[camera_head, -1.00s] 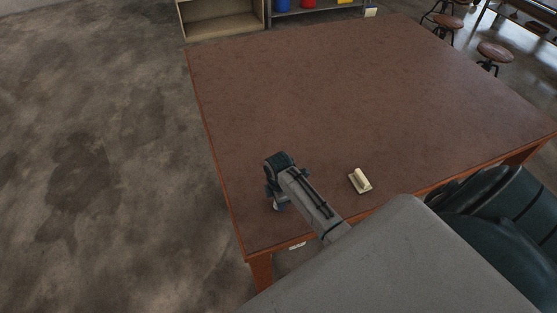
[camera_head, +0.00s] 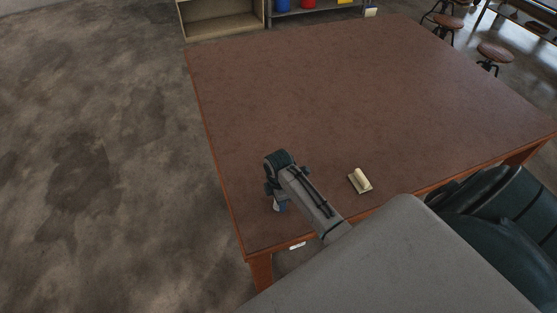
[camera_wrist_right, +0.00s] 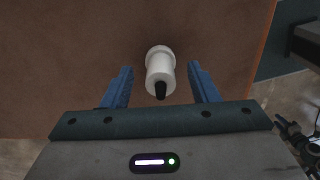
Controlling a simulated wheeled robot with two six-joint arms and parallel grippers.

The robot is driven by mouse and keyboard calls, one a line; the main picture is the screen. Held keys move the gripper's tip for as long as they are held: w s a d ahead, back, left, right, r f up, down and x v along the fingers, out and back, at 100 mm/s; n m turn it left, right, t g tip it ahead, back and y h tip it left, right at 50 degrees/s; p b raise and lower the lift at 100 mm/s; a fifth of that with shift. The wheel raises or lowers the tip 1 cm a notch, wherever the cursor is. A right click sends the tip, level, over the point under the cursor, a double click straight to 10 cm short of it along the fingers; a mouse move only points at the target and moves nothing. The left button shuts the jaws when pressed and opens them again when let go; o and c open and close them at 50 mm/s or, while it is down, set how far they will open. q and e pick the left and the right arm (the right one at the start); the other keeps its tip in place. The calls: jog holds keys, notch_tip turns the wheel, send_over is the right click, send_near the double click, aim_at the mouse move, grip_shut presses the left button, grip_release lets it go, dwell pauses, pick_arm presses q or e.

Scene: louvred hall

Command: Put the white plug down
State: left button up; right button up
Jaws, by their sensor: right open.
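The white plug (camera_wrist_right: 160,70) shows in the right wrist view as a short white cylinder with a wider far end and a black tip toward me. It is between the two blue fingers of my right gripper (camera_wrist_right: 160,84), with a clear gap on each side. The right gripper (camera_head: 284,192) is open, low over the near left part of the brown table (camera_head: 330,100). In the head view the wrist hides most of the plug; a small pale part (camera_head: 280,206) shows below it.
A cream block with a raised bar (camera_head: 360,181) sits on the table to the right of my right wrist. The table's left and near edges are close to the gripper. The far tabletop is clear. Shelves (camera_head: 222,22) and stools (camera_head: 494,52) stand beyond.

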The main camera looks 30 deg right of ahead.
notch_tip(320, 180, up, 11)
jog(key=b, duration=0.2)
jog(key=shift+f, duration=0.2)
